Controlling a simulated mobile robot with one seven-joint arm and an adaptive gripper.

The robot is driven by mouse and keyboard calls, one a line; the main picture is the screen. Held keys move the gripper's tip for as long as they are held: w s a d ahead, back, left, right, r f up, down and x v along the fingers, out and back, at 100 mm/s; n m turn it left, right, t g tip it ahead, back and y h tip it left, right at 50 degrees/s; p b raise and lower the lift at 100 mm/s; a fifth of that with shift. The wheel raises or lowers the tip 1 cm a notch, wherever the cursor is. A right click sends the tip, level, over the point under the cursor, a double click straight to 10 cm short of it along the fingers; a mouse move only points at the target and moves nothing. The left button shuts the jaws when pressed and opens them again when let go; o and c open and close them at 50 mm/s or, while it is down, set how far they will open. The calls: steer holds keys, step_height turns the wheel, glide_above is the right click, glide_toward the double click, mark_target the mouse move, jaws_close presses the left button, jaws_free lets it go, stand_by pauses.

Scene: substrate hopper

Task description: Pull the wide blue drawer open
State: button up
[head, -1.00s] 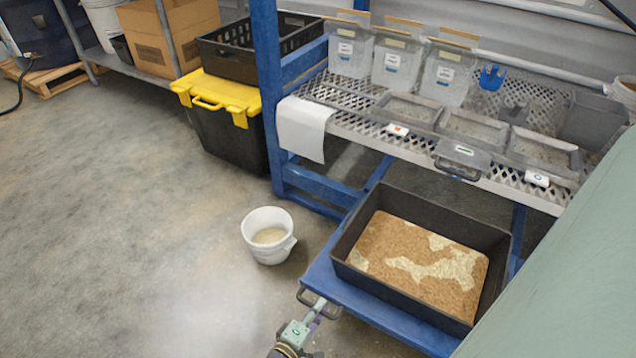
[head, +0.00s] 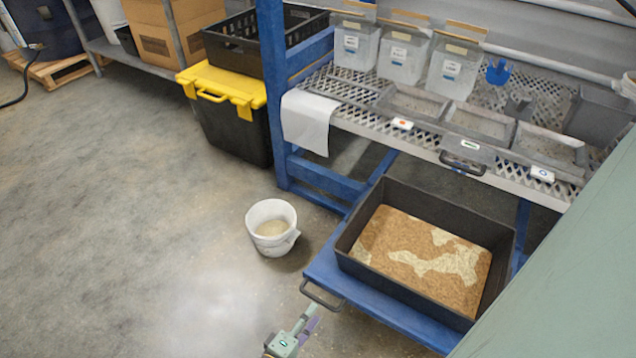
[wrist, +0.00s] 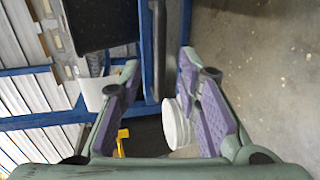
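The wide blue drawer (head: 378,314) is a low blue platform standing out from beneath the rack, with its dark handle (head: 322,294) on the front edge. A black tray (head: 404,293) with brown and pale substrate sits on it. My gripper (head: 311,320) is just below and in front of the handle in the head view, with a small gap between them. In the wrist view my gripper (wrist: 158,62) is open, fingers spread on either side of the dark handle bar (wrist: 158,40), not closed on it.
A white bucket (head: 272,245) stands on the floor left of the drawer. A black tote with a yellow lid (head: 222,88) stands beside the rack's blue post (head: 271,90). A mesh shelf (head: 345,110) with bins is above. The concrete floor at left is clear.

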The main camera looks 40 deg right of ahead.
steer(key=v, duration=0.6)
stand_by(0.3)
